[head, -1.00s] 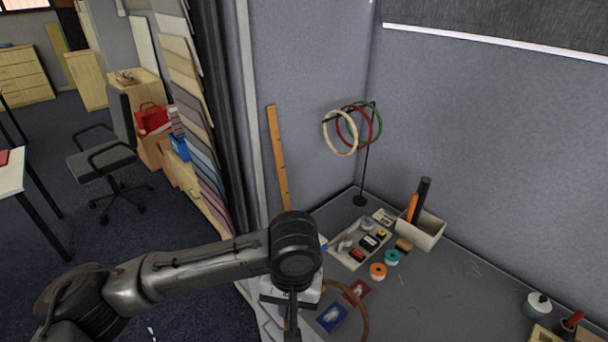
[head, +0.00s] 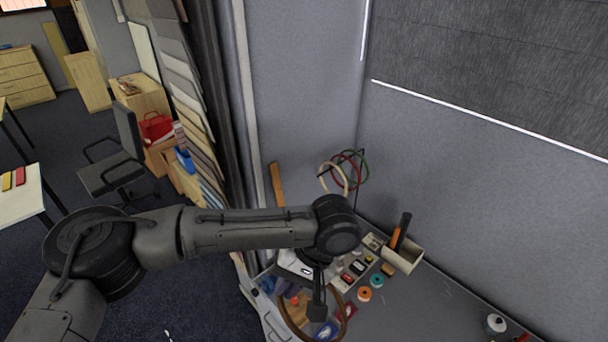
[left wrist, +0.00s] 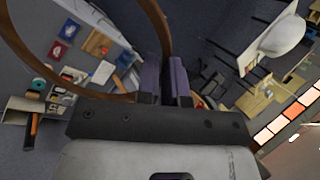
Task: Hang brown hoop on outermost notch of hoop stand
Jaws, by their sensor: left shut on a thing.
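The brown hoop (left wrist: 163,28) is pinched between the two fingers of my left gripper (left wrist: 165,82) in the left wrist view, its ring reaching up and left. In the head view my left gripper (head: 318,311) hangs over the near left part of the table, with the hoop around it. The dark hoop stand (head: 357,196) stands at the back corner, beyond my left arm, which hides its base. A cream hoop (head: 323,181), a red hoop and a green hoop hang on it. The individual notches are too small to make out. My right gripper is out of view.
A box (head: 403,257) with dark and orange tools, a teal roll (head: 377,281) and an orange roll (head: 364,294) lie right of the gripper. A wooden strip (head: 277,185) leans on the wall behind. The table's front right is mostly clear.

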